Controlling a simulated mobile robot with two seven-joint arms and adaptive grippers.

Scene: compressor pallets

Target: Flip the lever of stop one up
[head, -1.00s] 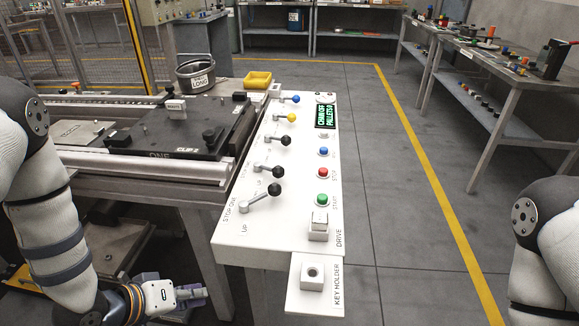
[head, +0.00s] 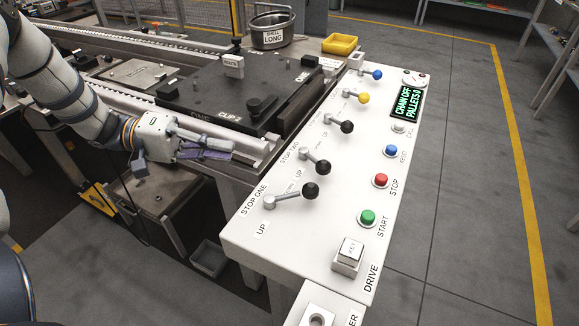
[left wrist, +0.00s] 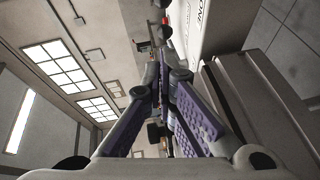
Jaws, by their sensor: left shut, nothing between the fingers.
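The stop one lever (head: 290,198) is the nearest lever on the white control panel (head: 245,238) in the head view. It has a black ball knob and a silver arm, and it points right, away from the STOP ONE label. The UP label is at the near side of its pivot. My left gripper (head: 232,149) is shut and empty, left of the panel by the conveyor's edge, apart from the lever. Its purple fingers (left wrist: 163,85) also show in the left wrist view. My right gripper is out of view.
More levers stand farther along the panel, with the stop two lever (head: 314,160) closest. Green (head: 368,217), red (head: 381,181) and blue (head: 391,151) buttons line the right side. A black pallet (head: 225,85) sits on the conveyor.

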